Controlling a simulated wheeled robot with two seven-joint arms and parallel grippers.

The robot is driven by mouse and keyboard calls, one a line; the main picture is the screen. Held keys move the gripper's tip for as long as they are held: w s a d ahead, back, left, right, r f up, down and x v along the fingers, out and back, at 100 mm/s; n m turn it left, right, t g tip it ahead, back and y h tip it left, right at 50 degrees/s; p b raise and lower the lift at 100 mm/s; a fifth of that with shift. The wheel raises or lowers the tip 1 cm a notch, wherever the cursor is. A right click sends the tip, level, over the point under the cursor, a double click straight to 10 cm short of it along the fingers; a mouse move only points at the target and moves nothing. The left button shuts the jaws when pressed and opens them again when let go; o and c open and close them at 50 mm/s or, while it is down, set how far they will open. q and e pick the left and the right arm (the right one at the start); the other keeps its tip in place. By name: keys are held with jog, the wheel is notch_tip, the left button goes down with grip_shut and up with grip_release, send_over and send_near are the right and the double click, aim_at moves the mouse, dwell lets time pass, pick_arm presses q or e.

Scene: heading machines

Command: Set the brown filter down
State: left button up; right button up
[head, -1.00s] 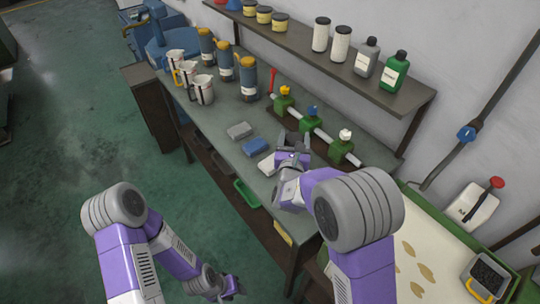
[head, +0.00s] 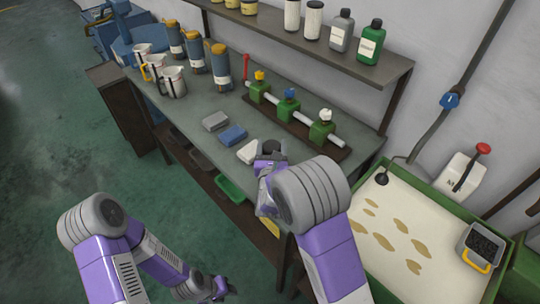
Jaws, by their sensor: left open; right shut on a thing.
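My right gripper (head: 268,160) is over the near right part of the workbench, mostly hidden by its own wrist and arm. It is shut on a small dark round thing, which I take to be the brown filter (head: 271,147); only its top shows, and its colour is hard to tell. Whether it touches the bench (head: 190,117) is hidden. A white block (head: 248,151) lies just left of the gripper, with a blue block (head: 232,136) and a grey block (head: 215,121) further left. My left gripper (head: 220,288) is open and empty, low over the floor.
A manifold with several green valves (head: 288,106) stands behind the gripper. Blue canisters (head: 219,65) and metal jugs (head: 173,82) stand at the left of the bench. A shelf (head: 320,45) holds bottles above.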

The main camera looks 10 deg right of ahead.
notch_tip(320, 180, down, 4)
jog(key=shift+w+r+b, duration=0.1)
jog(key=shift+r+b, duration=0.05)
jog(key=shift+b, duration=0.2)
jog(key=shift+r, duration=0.1)
jog(key=o, duration=1.1)
jog(key=shift+f, duration=0.25)
jog(key=o, duration=0.5)
jog(key=shift+c, duration=0.2)
jog(key=shift+r, duration=0.1)
jog(key=shift+r, duration=0.1)
